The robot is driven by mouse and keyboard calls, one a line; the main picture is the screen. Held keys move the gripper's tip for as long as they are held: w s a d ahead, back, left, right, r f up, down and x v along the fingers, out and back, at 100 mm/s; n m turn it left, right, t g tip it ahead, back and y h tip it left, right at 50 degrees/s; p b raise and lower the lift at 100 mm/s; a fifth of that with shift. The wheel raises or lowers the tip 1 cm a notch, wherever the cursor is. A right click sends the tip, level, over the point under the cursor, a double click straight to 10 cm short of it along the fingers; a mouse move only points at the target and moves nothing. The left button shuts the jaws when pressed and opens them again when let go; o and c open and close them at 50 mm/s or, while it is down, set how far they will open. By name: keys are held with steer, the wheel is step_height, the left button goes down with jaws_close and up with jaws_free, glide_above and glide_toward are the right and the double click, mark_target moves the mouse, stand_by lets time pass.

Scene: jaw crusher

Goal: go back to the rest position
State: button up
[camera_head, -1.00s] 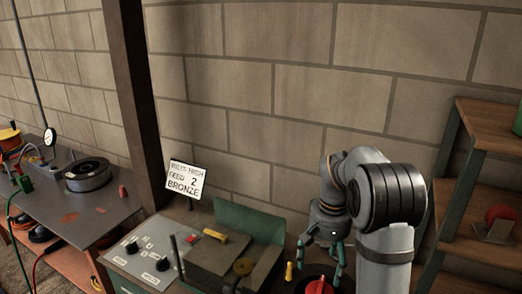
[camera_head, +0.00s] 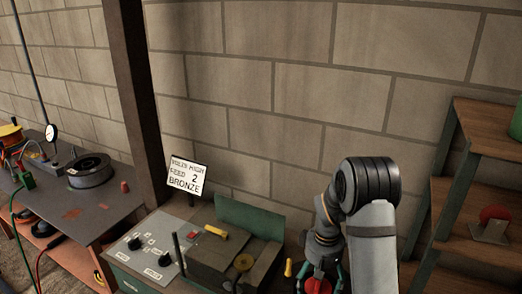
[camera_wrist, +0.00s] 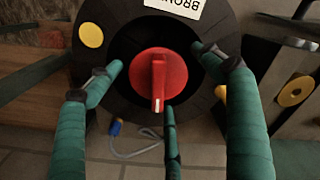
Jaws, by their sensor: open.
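My gripper (camera_head: 322,285) is low in the head view, at the bottom edge, with its green fingers beside a red knob (camera_head: 316,287). In the wrist view the green fingers of my gripper (camera_wrist: 160,68) are spread and empty. The red knob (camera_wrist: 157,75), with a white mark on its handle, shows between them on a round black body (camera_wrist: 212,18). Whether any finger touches the knob or body cannot be told.
A machine with a control panel (camera_head: 150,250) stands left of my gripper, with a sign (camera_head: 187,177) reading "VOLTS HIGH FEED 2 BRONZE" behind it. Wooden shelves (camera_head: 480,145) stand to the right. A workbench (camera_head: 90,215) is at far left. The wall above is clear.

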steer(key=n+p, duration=0.1)
steer(key=n, duration=0.2)
steer(key=shift+r, duration=0.1)
steer(key=n+p, duration=0.1)
steer(key=n, duration=0.3)
steer(key=shift+p, duration=0.4)
steer(key=n+p, duration=0.1)
steer(key=n, duration=0.4)
steer(key=shift+a+p, duration=0.1)
steer(key=shift+p, duration=0.2)
